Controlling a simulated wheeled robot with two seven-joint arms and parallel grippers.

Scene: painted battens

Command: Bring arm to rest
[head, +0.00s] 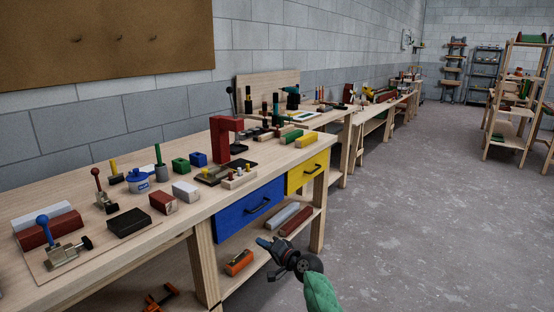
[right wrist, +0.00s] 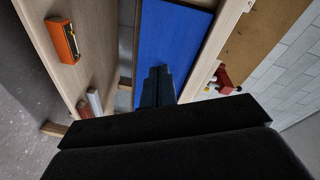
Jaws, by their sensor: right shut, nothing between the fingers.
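My right gripper (head: 268,247) is shut and empty in the head view. It hangs in front of the workbench, to the right of the orange block (head: 239,262) on the lower shelf and below the blue drawer (head: 250,208). In the right wrist view its closed fingers (right wrist: 157,85) point toward the blue drawer front (right wrist: 172,40). I cannot tell from that view whether they touch it. My left gripper does not show in either view.
The workbench top (head: 185,222) holds several painted battens, clamps and a red press (head: 222,138). A yellow drawer (head: 307,172) sits beside the blue one. Grey and red-brown bars (head: 295,221) lie on the lower shelf. The concrete floor (head: 425,220) to the right is clear.

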